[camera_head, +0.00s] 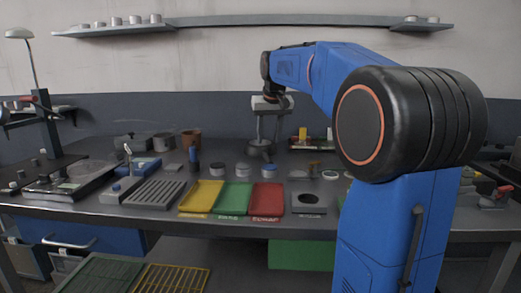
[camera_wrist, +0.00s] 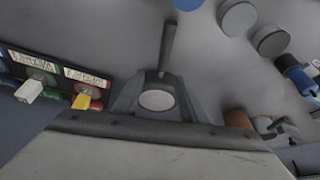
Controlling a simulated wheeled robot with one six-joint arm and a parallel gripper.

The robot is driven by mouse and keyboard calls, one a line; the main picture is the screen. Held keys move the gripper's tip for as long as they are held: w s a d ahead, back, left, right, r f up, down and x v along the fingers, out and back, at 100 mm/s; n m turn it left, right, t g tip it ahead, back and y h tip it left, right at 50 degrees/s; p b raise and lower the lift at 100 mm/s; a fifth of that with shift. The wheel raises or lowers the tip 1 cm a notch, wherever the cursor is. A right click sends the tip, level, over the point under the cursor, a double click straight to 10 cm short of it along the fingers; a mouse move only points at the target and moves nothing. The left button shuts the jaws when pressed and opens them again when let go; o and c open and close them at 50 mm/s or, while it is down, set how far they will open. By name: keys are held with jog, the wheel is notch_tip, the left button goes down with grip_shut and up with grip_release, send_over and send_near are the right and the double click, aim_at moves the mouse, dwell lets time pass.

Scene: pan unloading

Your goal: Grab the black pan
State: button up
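My gripper (camera_head: 267,136) hangs below my wrist over the back middle of the bench, behind the trays and well apart from the dark piece.
Yellow (camera_head: 201,197) and green (camera_head: 233,198) trays lie left of the red one. A ribbed grey plate (camera_head: 154,194) is further left. Jars, cups and a blue-handled item (camera_head: 194,158) stand behind. My arm hides the right part of the bench. A shelf (camera_head: 260,21) runs above.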

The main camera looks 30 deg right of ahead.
aim_at(265, 153)
jog(key=shift+w+x, duration=0.1)
jog(key=shift+x, duration=1.8)
jog(key=shift+w+x, duration=0.15)
jog(key=shift+x, duration=1.75)
jog(key=shift+a+r, duration=0.1)
jog(key=shift+a, duration=0.05)
grip_shut()
